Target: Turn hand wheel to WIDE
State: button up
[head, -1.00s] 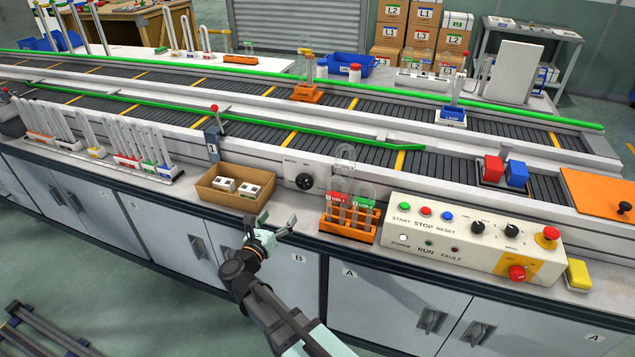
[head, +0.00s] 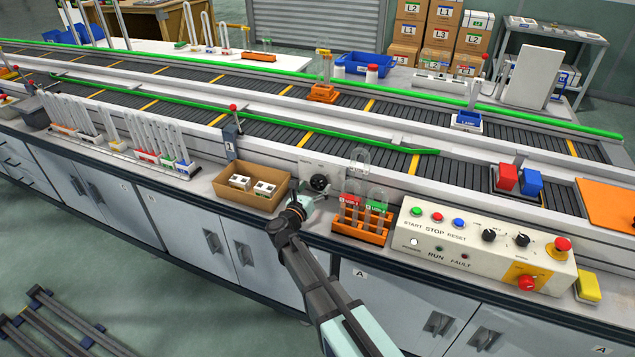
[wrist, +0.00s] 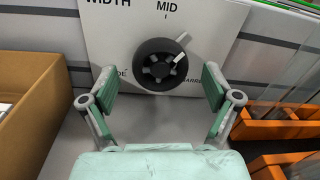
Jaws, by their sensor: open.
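The black hand wheel (head: 319,182) is on a light plate on the conveyor's front side. In the wrist view the wheel (wrist: 160,66) sits below the words WIDTH and MID. A partly hidden label ending in "DE" is at its lower left and one reading "NARR" at its lower right. In the head view my gripper (head: 306,203) is just below and left of the wheel.
A cardboard box (head: 232,199) with small white packs stands left of my gripper. An orange rack (head: 345,227) with glass tubes stands close on the right. The control panel (head: 480,245) is further right.

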jog(key=shift+x, duration=1.1)
jog(key=c, duration=1.1)
jog(key=shift+n, duration=0.3)
jog(key=n+b, duration=0.1)
jog(key=n, duration=0.7)
jog(key=shift+n, duration=0.4)
jog(key=shift+n+t+p, duration=0.3)
jog(key=shift+n+p, duration=0.15)
jog(key=shift+n, duration=1.15)
